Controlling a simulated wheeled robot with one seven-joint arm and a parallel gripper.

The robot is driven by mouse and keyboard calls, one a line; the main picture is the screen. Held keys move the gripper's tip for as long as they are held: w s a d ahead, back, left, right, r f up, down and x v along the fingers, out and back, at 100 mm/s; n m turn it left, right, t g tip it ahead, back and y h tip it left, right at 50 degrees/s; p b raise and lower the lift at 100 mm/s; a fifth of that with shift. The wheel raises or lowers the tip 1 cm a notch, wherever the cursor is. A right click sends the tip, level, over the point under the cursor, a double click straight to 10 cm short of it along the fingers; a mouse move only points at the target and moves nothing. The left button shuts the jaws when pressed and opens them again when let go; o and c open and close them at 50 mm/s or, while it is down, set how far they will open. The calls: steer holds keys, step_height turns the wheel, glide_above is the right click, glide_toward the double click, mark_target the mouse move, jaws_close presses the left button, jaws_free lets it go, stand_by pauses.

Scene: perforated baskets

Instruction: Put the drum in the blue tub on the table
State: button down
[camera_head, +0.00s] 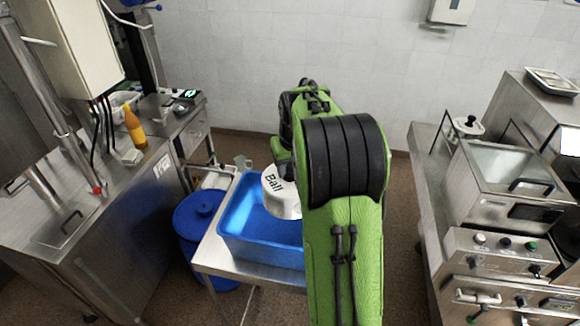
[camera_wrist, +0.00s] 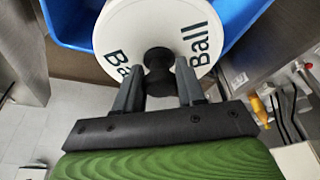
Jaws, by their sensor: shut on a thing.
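The drum (camera_head: 279,193) is white with "Ball" lettering and appears over the right part of the blue tub in the head view. In the wrist view the drum (camera_wrist: 145,25) shows its round white face with a black knob in the middle. My gripper (camera_wrist: 159,80) is shut on that knob. In the head view my green arm hides the gripper and part of the drum. The blue tub (camera_head: 262,255) stands on a metal table (camera_head: 215,255), its right side hidden by my arm. The tub also shows behind the drum in the wrist view (camera_wrist: 68,22). The gap between drum and tub floor is unclear.
A blue lidded barrel (camera_head: 200,215) stands left of the table. A steel counter (camera_head: 110,205) with an orange bottle (camera_head: 135,127) is at the left. Steel kitchen equipment (camera_head: 500,200) fills the right side. The tub's left part looks empty.

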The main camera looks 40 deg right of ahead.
mark_target(291, 178)
steer(key=shift+w+r, duration=0.15)
steer(key=shift+s+a, duration=0.15)
steer(key=shift+s, duration=0.2)
steer(key=shift+s+a+f, duration=0.25)
steer(key=shift+s+f, duration=0.3)
steer(key=shift+s, duration=0.05)
steer(key=b+x, duration=0.1)
steer(key=x, duration=0.2)
steer(key=shift+w+d+f, duration=0.1)
steer(key=shift+w+f, duration=0.05)
steer(key=shift+f, duration=0.05)
step_height(291, 178, down, 12)
steer(key=b, duration=0.9)
steer(key=shift+r, duration=0.2)
steer(key=shift+c, duration=0.6)
jaws_free()
steer(key=shift+s+f, duration=0.1)
steer(key=shift+s, duration=0.15)
